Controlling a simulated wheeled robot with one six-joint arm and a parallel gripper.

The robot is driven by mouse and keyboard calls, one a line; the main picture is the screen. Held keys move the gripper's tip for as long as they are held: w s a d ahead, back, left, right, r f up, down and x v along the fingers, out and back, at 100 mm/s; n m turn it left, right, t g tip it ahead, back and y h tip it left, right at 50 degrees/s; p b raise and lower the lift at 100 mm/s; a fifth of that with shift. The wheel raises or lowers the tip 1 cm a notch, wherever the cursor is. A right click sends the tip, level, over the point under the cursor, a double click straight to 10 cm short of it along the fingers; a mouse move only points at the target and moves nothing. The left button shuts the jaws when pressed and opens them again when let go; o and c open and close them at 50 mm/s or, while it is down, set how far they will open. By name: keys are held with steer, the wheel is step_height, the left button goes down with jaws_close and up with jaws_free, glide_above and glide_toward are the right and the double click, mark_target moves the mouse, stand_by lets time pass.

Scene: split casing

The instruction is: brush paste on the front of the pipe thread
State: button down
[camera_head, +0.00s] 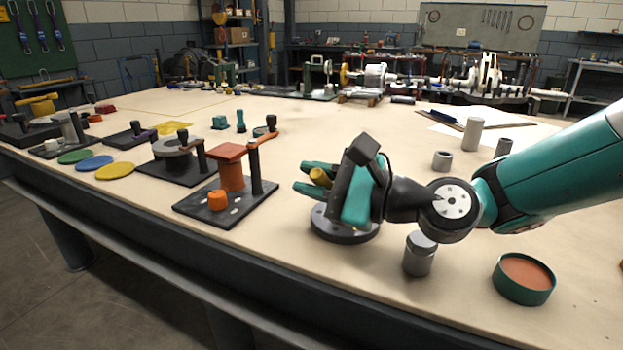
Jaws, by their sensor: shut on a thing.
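My gripper (312,181) is right of the table's centre, with teal fingers pointing left. It is shut on a short mustard-yellow piece (320,177). I cannot tell whether this is the brush's handle; no bristles show. A round dark base (344,230) stands on the table below the gripper. My gripper hides what is above the base, and I cannot make out the pipe thread. An open green tin (523,292) of reddish-brown paste (526,270) stands at the front right, apart from the gripper.
A grey cylinder (418,258) stands between the base and the tin. More grey cylinders (472,136) stand behind my arm. A black plate (203,214) with an orange block and posts lies left of the gripper. The table's front edge (230,258) is close by.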

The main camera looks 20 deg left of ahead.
steer(key=shift+w+f+p, duration=0.1)
steer(key=shift+f+p, duration=0.3)
steer(key=shift+p, duration=0.45)
steer(key=shift+r+p, duration=0.5)
steer(key=shift+p, duration=0.55)
stand_by(1.3)
steer(key=shift+f, duration=0.1)
